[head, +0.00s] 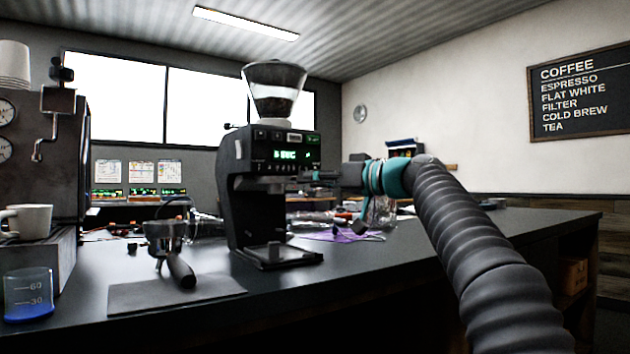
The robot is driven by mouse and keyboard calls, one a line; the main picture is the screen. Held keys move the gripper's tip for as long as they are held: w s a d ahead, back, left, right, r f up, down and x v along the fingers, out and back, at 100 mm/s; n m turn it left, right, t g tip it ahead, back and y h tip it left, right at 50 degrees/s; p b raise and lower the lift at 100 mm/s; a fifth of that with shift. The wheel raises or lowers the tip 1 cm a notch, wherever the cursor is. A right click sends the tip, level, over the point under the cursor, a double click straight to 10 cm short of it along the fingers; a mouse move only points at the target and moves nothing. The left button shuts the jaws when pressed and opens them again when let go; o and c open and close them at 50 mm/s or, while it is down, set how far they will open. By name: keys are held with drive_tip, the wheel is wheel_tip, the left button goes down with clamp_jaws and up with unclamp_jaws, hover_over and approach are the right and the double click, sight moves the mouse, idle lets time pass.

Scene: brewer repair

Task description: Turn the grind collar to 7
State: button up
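The black coffee grinder (262,190) stands on the dark counter, with a clear hopper (273,92) holding some dark beans on top. A pale ring (270,122) shows between the hopper and the body; it may be the grind collar, and no number can be read on it. The green display (287,155) on the body is lit, its text too small to read surely. My gripper (322,178) is at the grinder's right side, below display height and well below the ring. Its fingers are small and dark; I cannot tell whether they are open or touch the grinder.
At left are an espresso machine (45,140), a white cup (30,220) and a blue measuring beaker (27,295). A glass jar (380,212) and a purple cloth (335,236) lie behind my arm. The front right counter is clear.

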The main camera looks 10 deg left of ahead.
drive_tip(key=v, duration=1.2)
drive_tip(key=s+d+f+m+h+p, duration=0.1)
drive_tip(key=s+d+f+m+h, duration=0.3)
drive_tip(key=s+d+f, duration=0.3)
drive_tip(key=s+d+f+m+h+p, duration=0.2)
drive_tip(key=s+d+f+m+h, duration=0.2)
drive_tip(key=s+f, duration=1)
drive_tip(key=s+d+f+m+h+p, duration=0.1)
drive_tip(key=s+d+f+m+h, duration=0.3)
drive_tip(key=s+d+f+h, duration=0.5)
wheel_tip(320, 180, down, 12)
drive_tip(key=shift+s+d+r+p, duration=0.1)
drive_tip(key=shift+s+d+p, duration=0.3)
drive_tip(key=shift+s+d, duration=0.55)
drive_tip(key=shift+a, duration=0.15)
